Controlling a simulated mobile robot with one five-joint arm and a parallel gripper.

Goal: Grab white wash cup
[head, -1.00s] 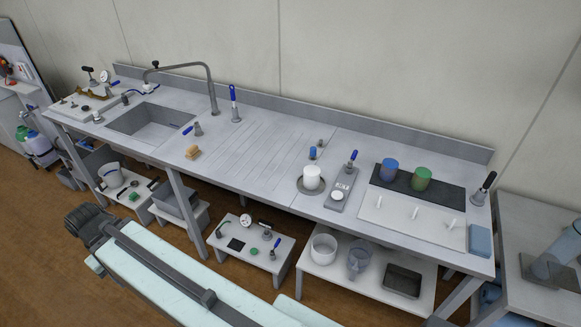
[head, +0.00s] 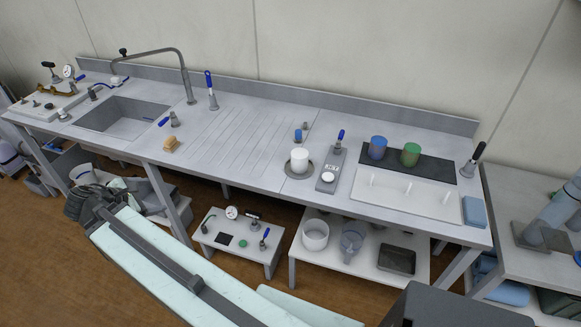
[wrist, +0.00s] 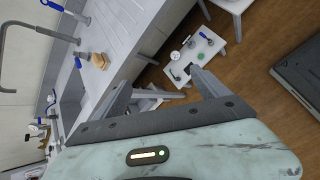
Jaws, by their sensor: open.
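The white wash cup (head: 299,159) stands upright on a round grey base on the bench top, right of the ribbed drainboard, in the head view. A blue cup (head: 377,148) and a green cup (head: 410,154) stand on a dark mat to its right. My gripper shows in the wrist view (wrist: 160,88), its two fingers spread wide with nothing between them. It is in front of the bench and low, well apart from the white cup. The white cup does not show in the wrist view.
The bench (head: 245,180) runs along the wall, with a sink (head: 120,116) at left and a tall tap. A small white stand (head: 240,245) with valves and a low shelf (head: 345,265) with containers are below. A side table (head: 530,210) stands at right.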

